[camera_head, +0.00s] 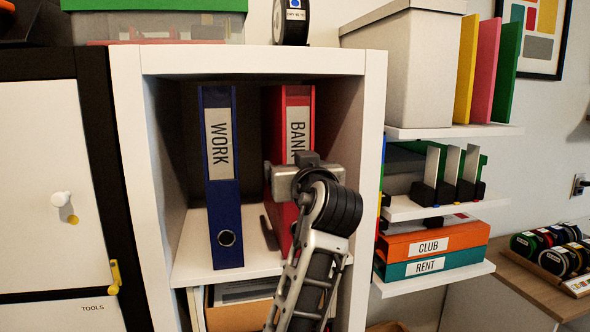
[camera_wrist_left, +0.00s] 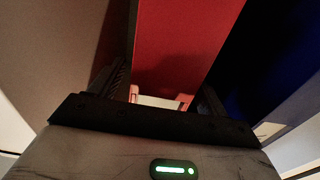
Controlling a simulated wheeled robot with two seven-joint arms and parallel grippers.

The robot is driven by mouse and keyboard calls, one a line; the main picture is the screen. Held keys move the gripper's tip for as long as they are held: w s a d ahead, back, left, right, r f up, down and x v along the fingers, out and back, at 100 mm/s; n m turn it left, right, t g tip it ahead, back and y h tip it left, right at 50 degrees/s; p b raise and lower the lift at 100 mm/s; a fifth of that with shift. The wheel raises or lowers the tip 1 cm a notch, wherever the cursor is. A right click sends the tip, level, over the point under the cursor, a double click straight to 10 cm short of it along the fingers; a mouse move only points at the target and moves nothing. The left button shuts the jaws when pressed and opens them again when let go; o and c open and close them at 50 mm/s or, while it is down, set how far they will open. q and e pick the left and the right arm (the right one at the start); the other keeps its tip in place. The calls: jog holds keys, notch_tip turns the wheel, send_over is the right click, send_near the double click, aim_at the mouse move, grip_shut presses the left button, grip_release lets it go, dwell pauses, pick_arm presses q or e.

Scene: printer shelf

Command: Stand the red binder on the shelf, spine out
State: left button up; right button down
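The red binder (camera_head: 299,126), with a label reading BANK, stands upright in the white shelf compartment, spine facing out, to the right of a blue binder (camera_head: 223,182) labelled WORK. My left gripper (camera_head: 290,182) is in front of the red binder's spine and hides part of its label and lower spine. In the left wrist view the red spine (camera_wrist_left: 178,45) fills the space between the two fingers (camera_wrist_left: 160,88), one on each side, and they look closed against its sides. The blue binder is a dark blue area at right there. My right gripper is not in view.
The white cabinet frame (camera_head: 128,130) surrounds the compartment, with its right wall close beside my arm. Small shelves at right hold a grey box (camera_head: 402,70) and two flat binders, CLUB (camera_head: 432,243) and RENT (camera_head: 430,265). There is a gap between the blue and red binders.

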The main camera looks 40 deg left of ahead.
pick_arm(q)
jog(key=b+v, duration=0.4)
jog(key=v, duration=1.2)
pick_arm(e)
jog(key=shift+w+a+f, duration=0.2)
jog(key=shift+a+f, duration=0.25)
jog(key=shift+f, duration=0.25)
